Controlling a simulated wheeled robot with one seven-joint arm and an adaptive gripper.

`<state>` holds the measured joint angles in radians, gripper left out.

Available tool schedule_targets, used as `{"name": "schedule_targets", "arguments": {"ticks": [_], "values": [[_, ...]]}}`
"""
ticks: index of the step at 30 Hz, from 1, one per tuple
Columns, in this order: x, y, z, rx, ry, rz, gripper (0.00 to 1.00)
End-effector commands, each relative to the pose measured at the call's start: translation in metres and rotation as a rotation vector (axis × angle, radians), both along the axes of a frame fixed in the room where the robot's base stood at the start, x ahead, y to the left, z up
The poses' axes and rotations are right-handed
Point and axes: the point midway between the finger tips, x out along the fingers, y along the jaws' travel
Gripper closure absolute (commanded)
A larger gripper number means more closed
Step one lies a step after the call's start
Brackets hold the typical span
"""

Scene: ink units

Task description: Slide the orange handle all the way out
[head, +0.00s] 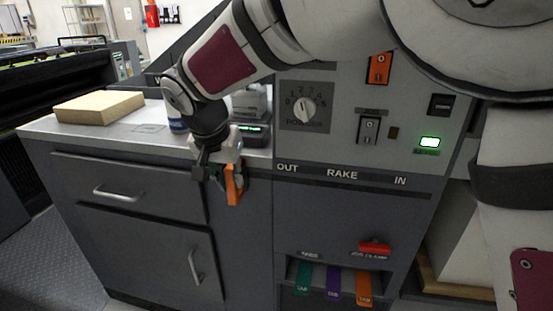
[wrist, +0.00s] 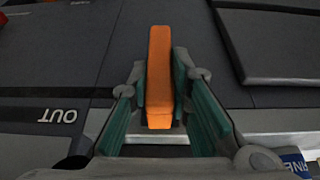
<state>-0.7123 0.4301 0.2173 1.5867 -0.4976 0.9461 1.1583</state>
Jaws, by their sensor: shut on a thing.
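The orange handle (head: 235,188) is in front of the grey cabinet, just left of the printed word OUT at the left end of the RAKE strip (head: 342,175). In the wrist view the orange handle (wrist: 159,75) stands lengthwise between the teal finger pads. My gripper (head: 228,178) is shut on it; the two fingers (wrist: 160,100) lie on either side. The fingers and wrist hide part of the handle in the head view. I cannot tell how the handle joins the cabinet behind it.
Green (head: 303,278), purple (head: 333,281) and orange (head: 363,287) tabs and a red lever (head: 375,247) sit lower right. A drawer pull (head: 116,194) and a door pull (head: 195,266) stick out at left. A pale block (head: 98,106) lies on the countertop.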

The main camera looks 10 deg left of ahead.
Motion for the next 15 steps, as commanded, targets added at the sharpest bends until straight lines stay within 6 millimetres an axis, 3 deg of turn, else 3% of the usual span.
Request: {"name": "schedule_targets", "arguments": {"ticks": [10, 11, 12, 15], "values": [[-0.0012, 0.0074, 0.0006, 0.015, -0.003, 0.009, 1.0], [-0.0012, 0.0076, 0.0006, 0.015, -0.003, 0.009, 0.75], [-0.0011, 0.0076, 0.0008, 0.015, -0.003, 0.01, 0.66], [-0.0008, 0.0065, 0.0007, 0.013, -0.003, 0.008, 0.62]]}}
